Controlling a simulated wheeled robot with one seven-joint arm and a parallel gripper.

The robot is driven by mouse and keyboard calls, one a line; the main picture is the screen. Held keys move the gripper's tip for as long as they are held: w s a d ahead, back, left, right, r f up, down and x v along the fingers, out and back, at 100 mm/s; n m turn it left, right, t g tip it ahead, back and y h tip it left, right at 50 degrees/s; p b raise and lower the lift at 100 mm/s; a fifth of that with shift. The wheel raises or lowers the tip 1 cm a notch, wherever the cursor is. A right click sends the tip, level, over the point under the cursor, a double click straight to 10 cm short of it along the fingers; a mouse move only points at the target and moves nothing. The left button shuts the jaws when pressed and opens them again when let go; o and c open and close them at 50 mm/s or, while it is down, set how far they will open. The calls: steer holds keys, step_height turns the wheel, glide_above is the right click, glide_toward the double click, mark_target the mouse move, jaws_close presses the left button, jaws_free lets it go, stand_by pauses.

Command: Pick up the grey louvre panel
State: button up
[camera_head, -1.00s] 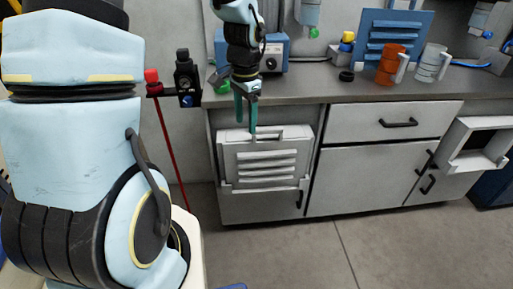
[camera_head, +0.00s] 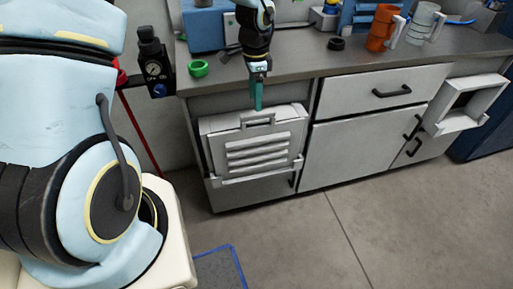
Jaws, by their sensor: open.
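The grey louvre panel (camera_head: 282,141) leans upright against the cabinet front below the worktop. It has several horizontal slats and a handle loop (camera_head: 259,118) along its top edge. A ledge (camera_head: 229,181) runs along its lower edge. My gripper (camera_head: 257,104) points down in front of the worktop edge, with its teal fingers just above or at the handle. The fingers line up one behind the other, so the gap between them is hidden. My gripper is open, and I cannot tell whether it touches the handle.
The worktop (camera_head: 301,64) behind holds a green ring (camera_head: 198,68), a black ring (camera_head: 336,44), an orange mug (camera_head: 383,27) and a clear mug (camera_head: 424,22). A pale open frame (camera_head: 461,105) juts out at right. The floor (camera_head: 400,223) in front is clear.

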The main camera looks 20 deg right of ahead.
mark_target(258, 118)
step_height(258, 118, down, 3)
steer(key=shift+r, duration=0.2)
steer(key=f, duration=0.1)
steer(key=f+p, duration=0.1)
steer(key=f, duration=0.2)
steer(key=shift+s+d, duration=0.25)
steer(key=shift+s, duration=0.1)
steer(key=shift+f, duration=0.55)
jaws_close()
stand_by(0.5)
